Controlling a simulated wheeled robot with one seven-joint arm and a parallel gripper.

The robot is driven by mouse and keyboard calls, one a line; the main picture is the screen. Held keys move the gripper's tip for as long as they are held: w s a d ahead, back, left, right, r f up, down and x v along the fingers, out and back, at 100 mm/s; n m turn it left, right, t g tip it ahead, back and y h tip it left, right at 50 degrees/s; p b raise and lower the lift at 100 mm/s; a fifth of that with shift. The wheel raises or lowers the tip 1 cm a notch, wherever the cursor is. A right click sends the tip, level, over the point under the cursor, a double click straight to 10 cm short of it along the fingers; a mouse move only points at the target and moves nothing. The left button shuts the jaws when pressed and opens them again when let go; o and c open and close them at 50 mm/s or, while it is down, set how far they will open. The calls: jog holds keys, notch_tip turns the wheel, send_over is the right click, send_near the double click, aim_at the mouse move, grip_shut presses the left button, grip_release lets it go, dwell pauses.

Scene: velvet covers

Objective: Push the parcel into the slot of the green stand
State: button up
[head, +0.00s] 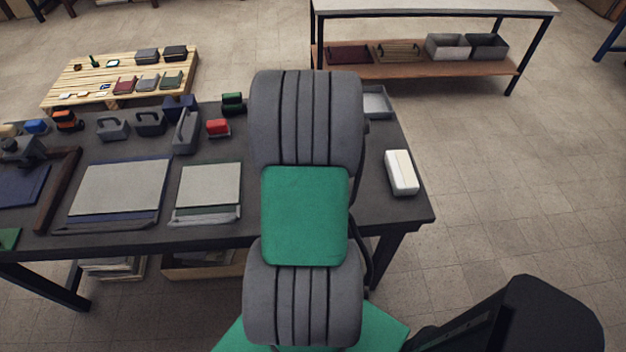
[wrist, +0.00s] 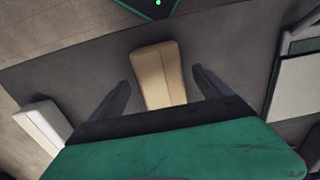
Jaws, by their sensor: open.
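A tan, box-shaped block (wrist: 158,72), which looks like the parcel, lies on the dark table between the fingers of my gripper (wrist: 160,76) in the wrist view. The fingers are spread, with a gap on each side of it. I cannot tell how far above the table they are. In the head view my own arm hides both the gripper and this block. I cannot make out the green stand or its slot for sure; a small green and black object (head: 232,103) stands at the table's back, left of my arm.
A white box (head: 400,172) lies near the table's right edge; it also shows in the wrist view (wrist: 42,126). A grey tray (head: 377,103) is behind it. Left of my arm are flat pale panels (head: 208,187), a red block (head: 218,127) and grey holders (head: 187,131).

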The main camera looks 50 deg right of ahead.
jog(key=shift+f, duration=1.25)
jog(key=shift+c, duration=0.6)
jog(key=c, duration=1.7)
jog(key=shift+d, duration=0.1)
jog(key=shift+w+d+b, duration=0.5)
jog(key=shift+w+d, duration=0.55)
jog(key=shift+w+d+b, duration=0.9)
jog(key=shift+w+d, duration=0.55)
jog(key=shift+d, duration=0.25)
